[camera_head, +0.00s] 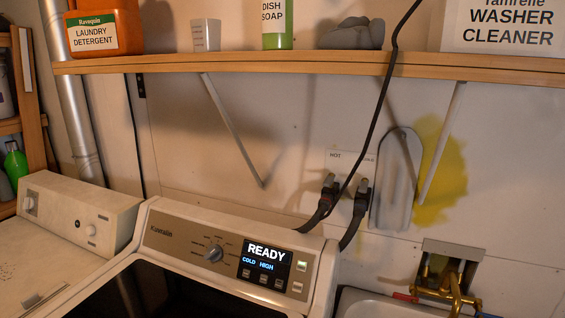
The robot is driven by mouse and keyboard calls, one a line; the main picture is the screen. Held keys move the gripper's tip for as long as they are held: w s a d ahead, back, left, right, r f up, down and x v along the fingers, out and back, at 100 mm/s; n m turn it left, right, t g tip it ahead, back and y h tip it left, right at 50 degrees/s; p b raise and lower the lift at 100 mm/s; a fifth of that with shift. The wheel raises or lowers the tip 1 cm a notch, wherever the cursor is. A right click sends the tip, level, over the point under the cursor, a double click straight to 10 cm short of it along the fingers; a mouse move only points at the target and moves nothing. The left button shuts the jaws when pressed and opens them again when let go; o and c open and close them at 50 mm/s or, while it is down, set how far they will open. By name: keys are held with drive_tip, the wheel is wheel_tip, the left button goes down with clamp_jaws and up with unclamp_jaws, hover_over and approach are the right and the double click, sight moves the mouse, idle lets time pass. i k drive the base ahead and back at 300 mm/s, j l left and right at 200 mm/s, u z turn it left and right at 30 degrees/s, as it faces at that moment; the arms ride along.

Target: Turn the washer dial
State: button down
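The washer (138,268) stands at the lower middle, with a light body and a dark lid. Its raised control panel (180,238) holds one round grey dial (214,254) with small marks printed around it. The dial's pointer direction is too small to tell surely. Right of the dial, a dark display (266,262) reads "READY", "COLD" and "HIGH" above small buttons. My gripper is not in view, and nothing touches the dial.
A second machine (70,225) with knobs stands at the left. A wooden shelf (320,65) with bottles and boxes runs above. Black hoses (330,205) drop behind the washer's right side. A sink (375,305) with a brass faucet (452,290) is at the lower right.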

sight(214, 252)
drive_tip(key=k+j+u, duration=0.75)
